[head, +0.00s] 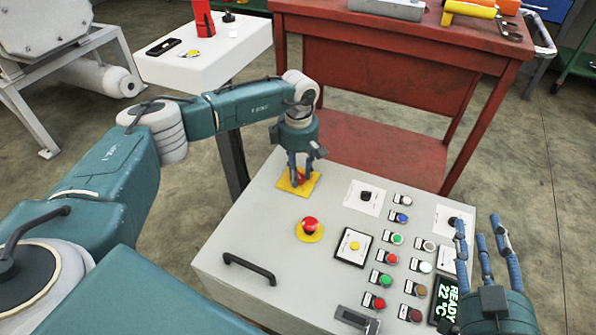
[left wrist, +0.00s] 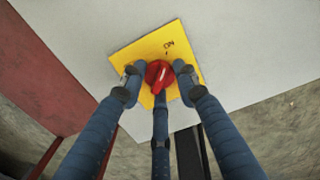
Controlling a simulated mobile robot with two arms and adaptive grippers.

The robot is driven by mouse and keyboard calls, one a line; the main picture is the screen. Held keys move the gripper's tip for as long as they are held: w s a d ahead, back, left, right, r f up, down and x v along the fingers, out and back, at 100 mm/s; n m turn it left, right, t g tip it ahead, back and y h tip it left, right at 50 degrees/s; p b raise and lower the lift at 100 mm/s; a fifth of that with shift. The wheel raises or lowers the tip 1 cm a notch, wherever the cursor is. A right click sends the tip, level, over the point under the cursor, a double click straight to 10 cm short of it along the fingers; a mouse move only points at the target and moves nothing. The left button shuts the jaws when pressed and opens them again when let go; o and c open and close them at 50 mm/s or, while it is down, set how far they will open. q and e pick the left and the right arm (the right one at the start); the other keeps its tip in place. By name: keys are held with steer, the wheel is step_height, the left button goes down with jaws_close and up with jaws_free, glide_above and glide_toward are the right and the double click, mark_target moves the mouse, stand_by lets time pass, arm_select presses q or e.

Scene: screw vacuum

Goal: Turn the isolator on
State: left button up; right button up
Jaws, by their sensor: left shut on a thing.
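The isolator is a red rotary knob (left wrist: 159,76) on a square yellow plate (left wrist: 178,36), at the far left corner of the control panel; the plate also shows in the head view (head: 311,183). In the left wrist view the knob's ridge lies slanted, from upper right to lower left. Dark lettering is on the plate above it. My left gripper (head: 300,180) points down over the plate. Its three fingers (left wrist: 159,82) are closed around the knob, which they partly hide in the head view. My right gripper (head: 478,222) is open and empty above the panel's right side.
The grey control panel (head: 270,225) carries a red emergency stop (head: 309,224), several coloured buttons, black knobs, a handle (head: 249,268) and a display (head: 446,302) reading READY. A red table (head: 400,50) stands behind it. A white stand (head: 205,65) is at the back left.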

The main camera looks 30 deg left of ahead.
mark_target(300, 174)
arm_select(q)
steer(key=shift+o, duration=0.2)
steer(key=shift+w+d+r+m, duration=0.15)
steer(key=shift+w+r+m, duration=0.1)
steer(key=shift+m, duration=0.25)
steer(key=o, duration=1.1)
steer(key=shift+f, duration=0.15)
steer(key=shift+s, duration=0.1)
step_height(300, 174, up, 12)
